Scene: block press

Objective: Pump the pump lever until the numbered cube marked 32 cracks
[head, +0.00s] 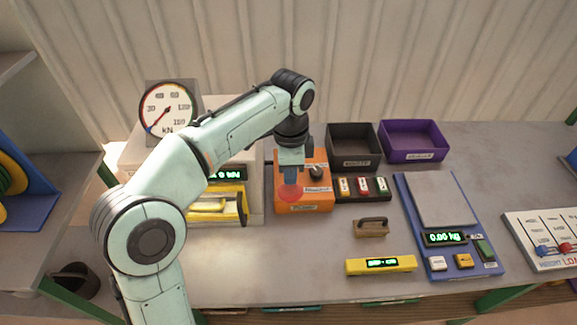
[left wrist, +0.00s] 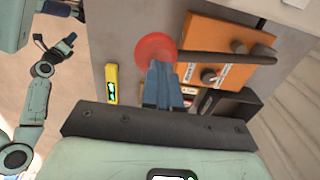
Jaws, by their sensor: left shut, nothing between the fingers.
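The orange pump box (head: 305,207) stands in the middle of the table. Its dark lever rod (left wrist: 235,60) shows in the left wrist view and ends in a translucent red knob (left wrist: 155,48); the knob also shows in the head view (head: 290,194). My left gripper (head: 291,162) is shut and empty, pointing down over the box close to the knob. I cannot tell whether it touches the knob or rod. The press with its yellow front guard (head: 240,206) is partly hidden by my left arm. The cube marked 32 cannot be made out. My right gripper (left wrist: 55,46) is small and far off.
A round kN gauge (head: 168,108) stands at the back left, its needle at the low end. Black (head: 354,160) and purple (head: 412,153) bins stand behind.

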